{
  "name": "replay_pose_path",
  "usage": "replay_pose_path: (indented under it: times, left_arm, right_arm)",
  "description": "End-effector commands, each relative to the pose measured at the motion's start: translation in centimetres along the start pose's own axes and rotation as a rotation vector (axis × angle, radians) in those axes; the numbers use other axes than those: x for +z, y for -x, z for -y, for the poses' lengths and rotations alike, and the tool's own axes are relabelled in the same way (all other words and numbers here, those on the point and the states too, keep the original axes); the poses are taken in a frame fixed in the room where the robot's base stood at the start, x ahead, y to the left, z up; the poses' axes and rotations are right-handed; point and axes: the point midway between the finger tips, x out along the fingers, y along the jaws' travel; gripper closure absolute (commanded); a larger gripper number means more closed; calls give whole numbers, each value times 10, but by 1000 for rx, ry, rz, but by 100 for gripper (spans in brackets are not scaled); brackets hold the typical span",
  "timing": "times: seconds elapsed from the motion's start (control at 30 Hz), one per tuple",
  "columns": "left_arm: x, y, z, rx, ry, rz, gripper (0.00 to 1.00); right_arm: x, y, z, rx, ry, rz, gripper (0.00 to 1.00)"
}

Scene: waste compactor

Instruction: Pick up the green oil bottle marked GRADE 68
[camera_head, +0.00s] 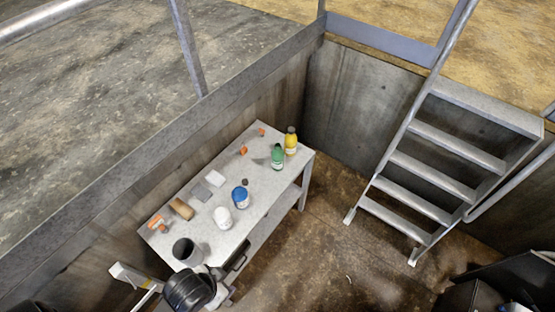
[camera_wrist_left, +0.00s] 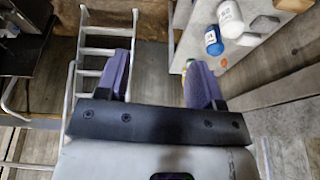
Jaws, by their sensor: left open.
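The green bottle (camera_head: 277,156) stands upright near the far right end of the grey workbench (camera_head: 262,203), with a dark cap and a pale label too small to read. A yellow bottle (camera_head: 291,141) with a dark cap stands just behind it to the right. My left gripper (camera_wrist_left: 160,75) is open and empty in the left wrist view, its two purple fingers wide apart. A small green-yellow patch shows beside its right finger; I cannot tell which bottle it is. My left gripper's fingers cannot be made out in the head view. My right gripper is not in view.
A blue jar (camera_head: 240,196), a white tub (camera_head: 223,217) and a dark open cup (camera_head: 186,251) stand nearer on the bench. Small orange items, a brown block and flat pads lie along its wall side. Metal steps (camera_head: 430,175) rise at right; concrete walls enclose the pit.

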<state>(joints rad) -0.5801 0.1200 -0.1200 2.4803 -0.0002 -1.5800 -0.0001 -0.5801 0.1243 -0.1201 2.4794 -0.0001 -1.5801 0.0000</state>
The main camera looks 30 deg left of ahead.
Motion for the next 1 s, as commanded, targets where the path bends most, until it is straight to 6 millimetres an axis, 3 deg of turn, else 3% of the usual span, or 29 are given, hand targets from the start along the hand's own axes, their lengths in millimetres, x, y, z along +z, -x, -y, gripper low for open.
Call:
replay_pose_path:
  times: [0.33,0.73,1.0]
  left_arm:
    - [0,0,0,0,0,0,39]
    - [0,0,0,0,0,0,2]
    - [0,-6,2,-13,-10,-4,1]
  right_arm:
    - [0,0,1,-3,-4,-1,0]
    - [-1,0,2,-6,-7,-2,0]
    - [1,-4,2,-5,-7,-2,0]
